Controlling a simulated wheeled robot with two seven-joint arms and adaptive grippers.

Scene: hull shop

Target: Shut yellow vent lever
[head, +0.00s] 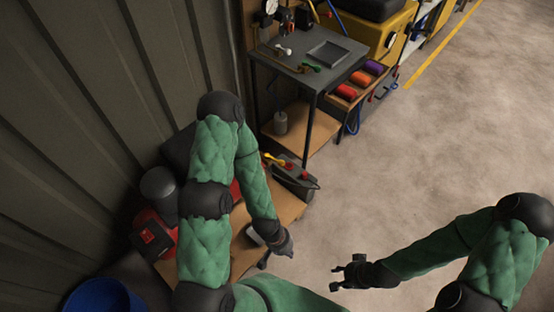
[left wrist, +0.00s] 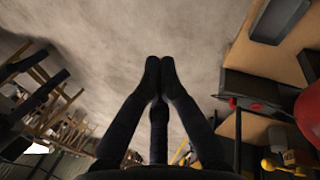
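A yellow lever (head: 272,159) sits on top of a dark grey box with red parts (head: 294,175) on the low wooden bench. A yellow part (left wrist: 268,164), likely the same lever, shows at the lower right of the left wrist view. My left gripper (head: 288,246) is beyond the bench's right edge, nearer the camera than the lever and apart from it. In the left wrist view its fingertips (left wrist: 160,64) meet with nothing between them. My right gripper (head: 336,279) is over bare floor with its fingers apart, empty.
My left arm covers part of the bench (head: 286,212). A red machine (head: 152,236) and a blue bin (head: 104,298) stand at lower left, by the ribbed wall. Behind is a dark work table (head: 310,55) with small valves and a tray.

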